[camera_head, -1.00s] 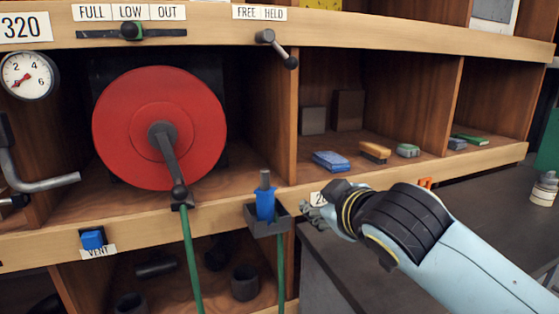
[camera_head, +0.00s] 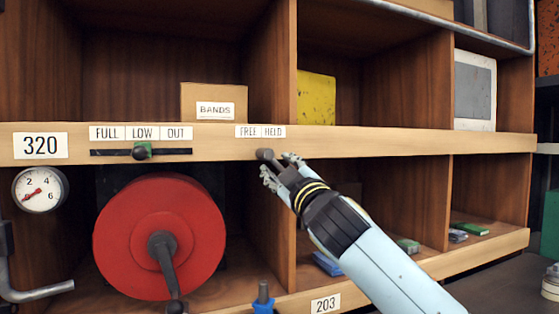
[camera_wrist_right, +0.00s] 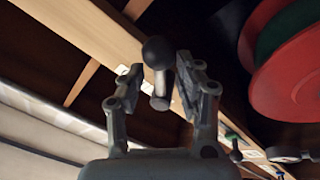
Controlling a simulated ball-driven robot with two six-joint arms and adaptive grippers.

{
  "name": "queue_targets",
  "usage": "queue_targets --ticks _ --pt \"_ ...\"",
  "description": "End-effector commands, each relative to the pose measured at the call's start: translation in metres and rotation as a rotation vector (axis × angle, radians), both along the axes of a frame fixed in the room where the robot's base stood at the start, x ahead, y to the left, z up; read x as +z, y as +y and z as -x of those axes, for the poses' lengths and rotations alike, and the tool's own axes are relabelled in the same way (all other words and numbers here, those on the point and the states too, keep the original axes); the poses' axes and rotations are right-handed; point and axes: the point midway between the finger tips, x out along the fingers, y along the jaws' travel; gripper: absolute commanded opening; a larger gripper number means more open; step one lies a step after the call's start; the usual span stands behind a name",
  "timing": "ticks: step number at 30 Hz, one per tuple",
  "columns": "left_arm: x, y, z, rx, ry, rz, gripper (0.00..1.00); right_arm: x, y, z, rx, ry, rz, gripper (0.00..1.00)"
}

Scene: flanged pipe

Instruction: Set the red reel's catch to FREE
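The red reel (camera_head: 160,237) sits in the lower left compartment with a dark crank on its front. Its catch (camera_head: 265,155) is a short dark lever on the shelf edge under the FREE and HELD labels (camera_head: 260,132). My right gripper (camera_head: 279,168) is at the catch and hides its lower right end. In the right wrist view the catch's ball knob (camera_wrist_right: 158,51) and grey shaft lie between the two open fingers (camera_wrist_right: 158,78), with gaps seen on both sides. The red reel shows at the upper right there. My left gripper is not in view.
A slider (camera_head: 140,152) under FULL, LOW and OUT is left of the catch. A gauge (camera_head: 40,190) is at the far left. A BANDS box (camera_head: 213,102) stands above the shelf edge. Compartment dividers and shelf edges lie close around my right arm.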

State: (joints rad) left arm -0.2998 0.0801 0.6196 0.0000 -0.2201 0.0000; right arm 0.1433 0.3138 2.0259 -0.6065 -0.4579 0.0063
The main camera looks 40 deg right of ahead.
Motion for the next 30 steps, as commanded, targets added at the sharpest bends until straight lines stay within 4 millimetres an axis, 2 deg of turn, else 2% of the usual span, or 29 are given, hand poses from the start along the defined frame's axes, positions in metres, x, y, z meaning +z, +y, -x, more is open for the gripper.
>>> queue_targets --ticks 4,11,19,30 --pt "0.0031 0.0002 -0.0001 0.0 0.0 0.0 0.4 0.0024 -0.0019 -0.0079 0.0 0.0 -0.001 0.34" --pt "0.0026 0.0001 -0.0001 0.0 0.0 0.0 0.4 0.0014 -0.0019 -0.0085 0.0 0.001 -0.001 0.34" --pt "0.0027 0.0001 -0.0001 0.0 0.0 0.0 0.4 0.0016 -0.002 -0.0083 0.0 0.001 0.0 0.02" --pt "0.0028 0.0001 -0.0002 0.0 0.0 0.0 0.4 0.0031 -0.0019 -0.008 -0.001 -0.001 0.002 0.0"
